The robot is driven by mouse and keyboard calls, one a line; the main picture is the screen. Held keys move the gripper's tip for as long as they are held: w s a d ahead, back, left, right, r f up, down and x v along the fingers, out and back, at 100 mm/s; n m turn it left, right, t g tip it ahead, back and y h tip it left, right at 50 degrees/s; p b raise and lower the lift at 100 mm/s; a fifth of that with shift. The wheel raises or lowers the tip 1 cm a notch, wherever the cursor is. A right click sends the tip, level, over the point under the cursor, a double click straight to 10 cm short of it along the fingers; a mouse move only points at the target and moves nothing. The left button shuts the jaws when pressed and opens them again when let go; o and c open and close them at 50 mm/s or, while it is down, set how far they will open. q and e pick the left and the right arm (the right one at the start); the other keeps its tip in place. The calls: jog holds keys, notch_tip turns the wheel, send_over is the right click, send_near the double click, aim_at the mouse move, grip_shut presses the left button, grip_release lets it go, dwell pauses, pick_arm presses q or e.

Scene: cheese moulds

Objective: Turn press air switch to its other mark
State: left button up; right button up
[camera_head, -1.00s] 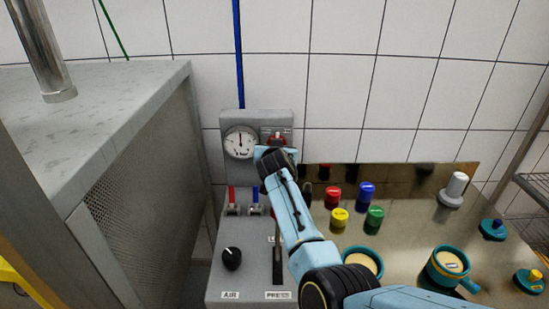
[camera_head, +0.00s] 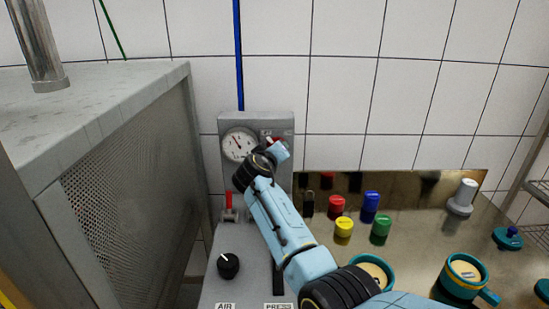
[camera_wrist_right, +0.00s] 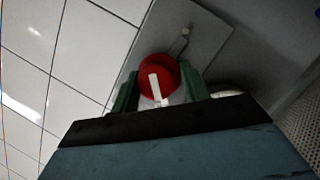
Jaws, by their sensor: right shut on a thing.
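A round red switch knob (camera_wrist_right: 162,68) with a white bar on its face shows in the right wrist view, on a grey panel (camera_wrist_right: 205,40). My right gripper (camera_wrist_right: 159,86) has its two green fingers on either side of the knob and is shut on it. The white bar runs nearly along the picture's vertical, slightly tilted. In the head view my right gripper (camera_head: 268,154) is at the right half of the gauge panel (camera_head: 228,118) and hides most of the knob; its marks cannot be read. My left gripper is not in view.
A round dial gauge (camera_head: 238,144) sits left of my gripper. Below are a red lever (camera_head: 228,200), a black knob (camera_head: 228,265) and AIR and PRESS labels.

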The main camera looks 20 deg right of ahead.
jog(key=shift+d+r+h, duration=0.3)
jog(key=shift+d+r, duration=0.1)
jog(key=shift+r, duration=0.05)
jog(key=o, duration=0.8)
jog(key=shift+f, duration=0.1)
jog(key=shift+f+n, duration=0.1)
jog(key=shift+n, duration=0.2)
notch_tip(320, 180, up, 9)
jog(key=shift+f, duration=0.1)
jog(key=shift+a+r, duration=0.1)
jog(key=shift+r, duration=0.55)
